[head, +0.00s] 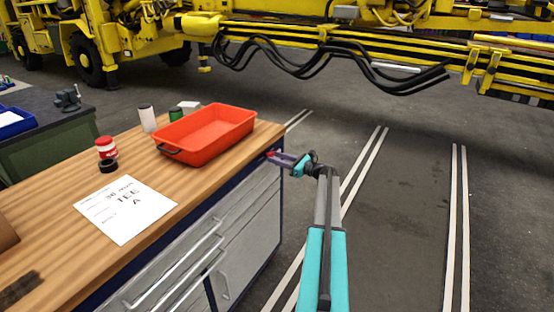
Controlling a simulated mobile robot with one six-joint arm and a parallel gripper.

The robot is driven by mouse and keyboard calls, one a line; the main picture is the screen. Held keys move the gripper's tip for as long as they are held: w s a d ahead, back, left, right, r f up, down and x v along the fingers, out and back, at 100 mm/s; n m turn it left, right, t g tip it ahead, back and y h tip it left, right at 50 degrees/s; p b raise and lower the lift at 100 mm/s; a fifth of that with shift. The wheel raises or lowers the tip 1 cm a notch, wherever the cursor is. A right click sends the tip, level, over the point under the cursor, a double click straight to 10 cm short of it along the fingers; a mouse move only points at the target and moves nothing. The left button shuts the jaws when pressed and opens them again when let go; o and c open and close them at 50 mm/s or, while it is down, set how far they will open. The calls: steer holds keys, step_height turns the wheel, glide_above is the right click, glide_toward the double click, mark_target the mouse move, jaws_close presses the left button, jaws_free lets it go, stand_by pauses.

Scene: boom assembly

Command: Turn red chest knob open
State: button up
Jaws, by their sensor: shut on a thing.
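The chest is a workbench with a wooden top (139,179) and grey drawers and a door (248,236) in a dark blue frame. A small spot of red, the red knob (270,153), shows at the upper right corner of the chest's front, just below the top's edge. My gripper (276,156) reaches it from the right and is shut on it. The fingers cover most of the knob, so its turn angle cannot be seen. The drawers and door look closed.
A red tray (207,135) stands on the bench near my gripper. A paper sheet (125,209), a red-lidded jar (105,147) and a white cylinder (147,119) are also there. Yellow machinery (330,40) spans the back. The floor (400,210) right of the bench is clear.

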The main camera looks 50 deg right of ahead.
steer(key=shift+f+n+b, duration=0.2)
steer(key=shift+n+b, duration=0.3)
steer(key=shift+b, duration=0.45)
steer(key=shift+n+b, duration=0.7)
steer(key=shift+b, duration=0.55)
steer(key=n+b, duration=0.7)
steer(key=b, duration=0.3)
steer(key=n+b, duration=0.8)
steer(key=b, duration=0.2)
steer(key=shift+d+r, duration=0.15)
steer(key=shift+r, duration=0.05)
steer(key=shift+n, duration=0.4)
steer(key=o, duration=1.1)
steer(key=shift+r, duration=0.1)
steer(key=shift+s, duration=0.15)
